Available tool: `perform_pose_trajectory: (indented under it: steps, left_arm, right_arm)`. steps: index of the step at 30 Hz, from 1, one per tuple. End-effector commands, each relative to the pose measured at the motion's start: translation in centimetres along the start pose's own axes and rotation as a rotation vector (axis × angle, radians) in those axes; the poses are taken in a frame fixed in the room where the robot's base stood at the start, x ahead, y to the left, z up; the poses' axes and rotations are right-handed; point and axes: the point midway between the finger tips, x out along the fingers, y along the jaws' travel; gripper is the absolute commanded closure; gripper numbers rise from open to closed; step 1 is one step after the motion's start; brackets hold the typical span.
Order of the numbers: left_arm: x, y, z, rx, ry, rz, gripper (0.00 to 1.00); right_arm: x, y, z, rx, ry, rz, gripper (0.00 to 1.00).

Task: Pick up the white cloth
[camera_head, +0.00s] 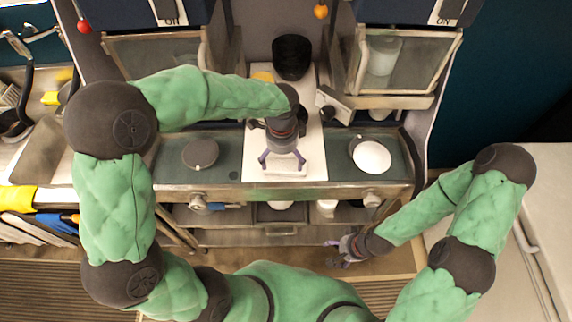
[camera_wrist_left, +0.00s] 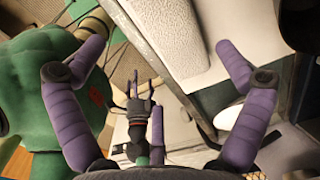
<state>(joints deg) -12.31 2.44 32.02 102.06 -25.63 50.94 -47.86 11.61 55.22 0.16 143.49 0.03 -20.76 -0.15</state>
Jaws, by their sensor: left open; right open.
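The white cloth (camera_head: 284,169) looks like a small folded pad and lies on a white board (camera_head: 256,172) in the middle of the counter. In the left wrist view the cloth (camera_wrist_left: 180,45) is a textured white block near the top, between the fingers. My left gripper (camera_head: 282,161) is open above the cloth, its two purple fingers spread apart. Its fingers (camera_wrist_left: 160,32) also frame the left wrist view; I cannot tell whether they touch the cloth. My right gripper (camera_head: 343,248) is open, empty and low in front of the counter; it also shows in the left wrist view (camera_wrist_left: 140,88).
A dark round lid (camera_head: 200,154) lies left of the board and a white round one (camera_head: 371,156) lies right. A black cup (camera_head: 292,57) stands behind. Dispensers with clear bins (camera_head: 382,60) flank the board. A shelf with small items runs below the counter.

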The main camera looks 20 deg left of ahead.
Motion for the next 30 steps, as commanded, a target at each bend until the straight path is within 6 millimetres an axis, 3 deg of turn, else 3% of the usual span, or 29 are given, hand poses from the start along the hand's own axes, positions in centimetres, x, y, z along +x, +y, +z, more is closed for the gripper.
perform_pose_trajectory:
  steps: [11,19,27,28,30]
  left_arm:
    - [2.6,-0.2,-0.3,0.001,0.0,0.001,0.0]
    - [6.3,-0.5,-0.6,0.0,0.0,0.002,0.0]
    - [6.7,-0.5,-0.7,-0.001,0.002,-0.001,0.0]
    - [6.7,-0.5,-0.7,-0.001,0.002,-0.001,0.03]
    - [6.7,-0.5,-0.7,-0.001,0.002,-0.001,0.23]
  right_arm:
    - [0.3,0.1,-0.1,0.0,0.002,0.0,0.22]
    - [0.8,0.3,-0.1,0.0,0.002,0.0,0.22]
    - [0.8,0.3,-0.1,0.0,0.002,0.0,0.22]
    - [0.8,0.3,-0.1,0.0,0.002,0.0,0.22]
    - [0.8,0.3,-0.1,0.0,0.002,0.0,0.22]
